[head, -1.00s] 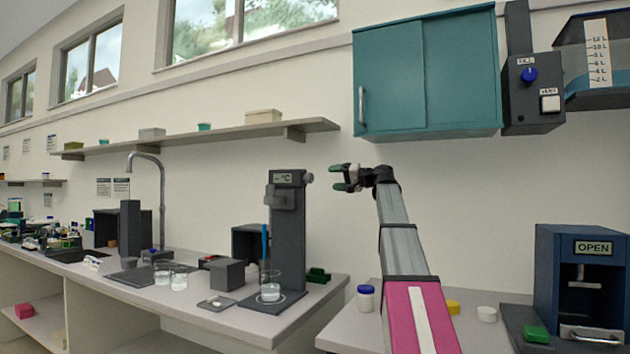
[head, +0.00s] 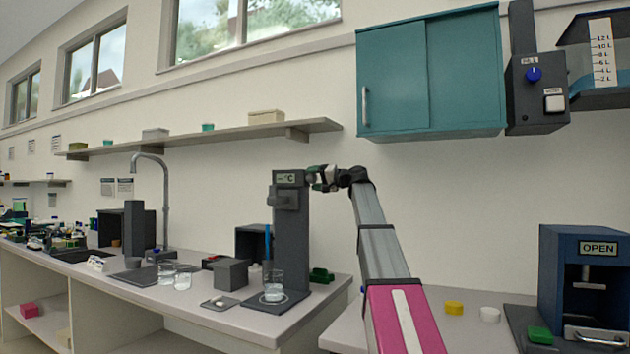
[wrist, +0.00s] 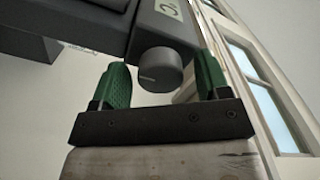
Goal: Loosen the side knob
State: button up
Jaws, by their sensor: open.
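The side knob (wrist: 160,70) is a grey round knob with a light index line, on the side of the dark column near its top. In the wrist view it sits between the two green fingers of my gripper (wrist: 163,84), with a gap visible on the finger sides, so the jaws are open around it. In the head view my gripper (head: 318,178) is at the right side of the top of the dark column rig (head: 291,235), and it mostly hides the knob. The rig carries a small °C display (head: 289,178).
A beaker (head: 273,287) stands on the rig's base with a blue stick in it. A green block (head: 321,275) lies behind the rig. The teal cabinet (head: 465,75) hangs above my arm to the right. The blue press (head: 585,285) stands at the right.

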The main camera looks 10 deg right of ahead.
jog(key=c, duration=0.9)
jog(key=shift+n, duration=0.4)
jog(key=n, duration=0.8)
jog(key=shift+n, duration=0.3)
jog(key=n, duration=0.4)
jog(key=shift+n, duration=2.2)
